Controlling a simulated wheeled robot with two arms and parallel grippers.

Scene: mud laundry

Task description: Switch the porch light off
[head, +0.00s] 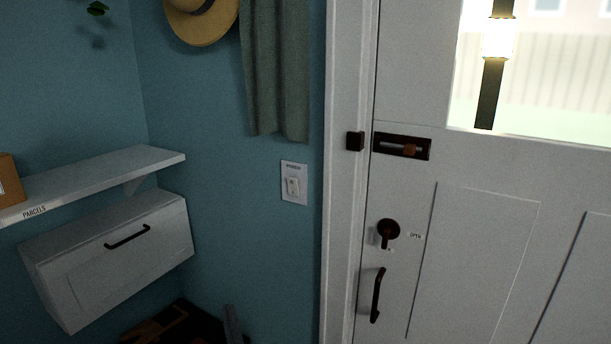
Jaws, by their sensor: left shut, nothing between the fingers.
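A white switch plate (301,172) is on the blue wall just left of the door frame. It has a small label at its top, which seems to read PORCH, and a small white switch (293,187) in its middle. Which way the switch is set is too small to tell. Through the door's window a lamp on a dark post, the porch light (497,42), glows bright. A narrow grey shape at the bottom edge appears to be my left gripper (233,325), shut and empty, below the plate and apart from it. My right gripper is not in view.
A grey-green cloth (275,75) hangs above the plate, next to a straw hat (203,22). A shelf (120,169) marked PARCELS and a white cabinet (115,255) jut out at the left. The white door (470,260) with dark handles appears closed. The wall around the plate is clear.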

